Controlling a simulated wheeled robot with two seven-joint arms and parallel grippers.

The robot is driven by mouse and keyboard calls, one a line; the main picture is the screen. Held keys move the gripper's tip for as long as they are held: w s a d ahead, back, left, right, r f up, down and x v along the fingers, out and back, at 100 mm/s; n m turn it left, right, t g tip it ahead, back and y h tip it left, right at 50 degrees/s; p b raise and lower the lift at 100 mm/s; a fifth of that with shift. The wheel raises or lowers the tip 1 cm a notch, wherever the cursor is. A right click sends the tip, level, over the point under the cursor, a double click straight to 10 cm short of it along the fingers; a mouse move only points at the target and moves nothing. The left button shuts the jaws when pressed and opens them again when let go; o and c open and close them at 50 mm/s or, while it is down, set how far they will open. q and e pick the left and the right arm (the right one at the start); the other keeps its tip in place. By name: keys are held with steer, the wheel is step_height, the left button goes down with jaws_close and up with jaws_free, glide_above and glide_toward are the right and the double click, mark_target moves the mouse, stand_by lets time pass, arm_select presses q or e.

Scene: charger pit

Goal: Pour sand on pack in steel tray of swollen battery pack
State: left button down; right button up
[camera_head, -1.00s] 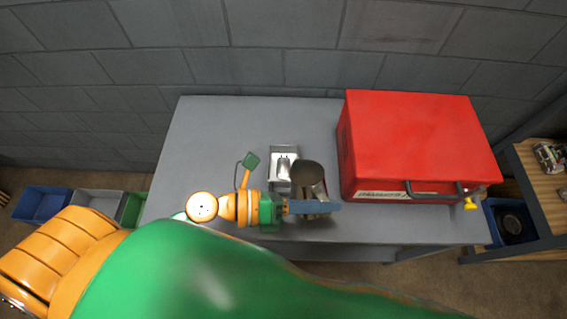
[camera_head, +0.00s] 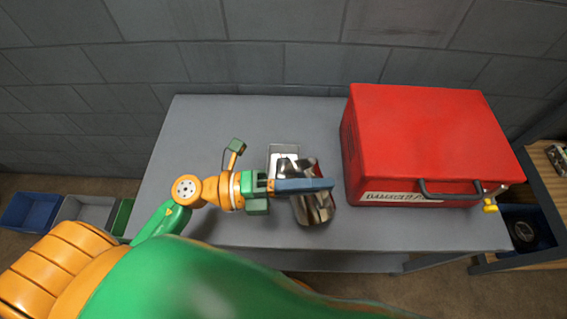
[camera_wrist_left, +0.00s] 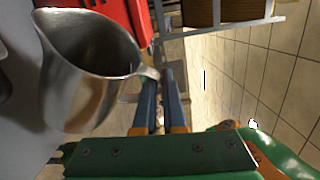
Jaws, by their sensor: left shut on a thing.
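A shiny metal jug (camera_head: 318,208) is in my left gripper (camera_head: 326,184), above the grey table just in front of the small steel tray (camera_head: 284,148). The jug is tilted in the head view and covers the tray's near part. In the left wrist view, the jug (camera_wrist_left: 75,95) is large at the left, its mouth facing up and right, with its handle side at the blue fingers (camera_wrist_left: 162,103). I cannot make out sand in it or falling from it. The pack in the tray is mostly hidden. My right gripper is not in view.
A big red case (camera_head: 425,140) with a dark handle stands on the table (camera_head: 205,130) right of the jug. A yellow item (camera_head: 490,205) hangs at its front corner. The table's left part is clear. Bins (camera_head: 85,211) stand on the floor at left, a wooden shelf at right.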

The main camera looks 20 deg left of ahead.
mark_target(293, 171)
arm_select(q)
steer(key=shift+w+a+f+n+t+h+b, duration=0.2)
steer(key=shift+w+a+n+h+b, duration=0.1)
steer(key=shift+n+b, duration=0.5)
steer(key=shift+w+a+f+n+t+h+b, duration=0.1)
steer(key=shift+w+a+n+t+h+b, duration=0.3)
steer(key=shift+n, duration=0.6)
steer(key=shift+w+a+r+n+t, duration=0.15)
steer(key=shift+r+n, duration=0.2)
steer(key=shift+n, duration=0.2)
steer(key=shift+w+a+r+n+t, duration=0.15)
steer(key=shift+r+n, duration=0.2)
steer(key=shift+n, duration=0.2)
steer(key=shift+w+a+f+n+t, duration=0.35)
steer(key=shift+w+a+n+t, duration=0.1)
steer(key=shift+n, duration=0.35)
steer(key=n, duration=0.1)
steer(key=w+a+r+n+t+p, duration=0.1)
steer(key=shift+a+n, duration=0.1)
steer(key=shift+n, duration=0.2)
steer(key=shift+w+a+f+n+t, duration=0.25)
steer(key=shift+w+a+n+t, duration=0.5)
steer(key=shift+n, duration=0.55)
steer(key=shift+w+a+r+n+t+p, duration=0.2)
steer(key=shift+w+a+n+t+p, duration=0.2)
steer(key=shift+n, duration=0.5)
steer(key=shift+w+a+r+n+t+p, duration=0.25)
steer(key=shift+w+a+n+p, duration=0.2)
steer(key=shift+n, duration=0.45)
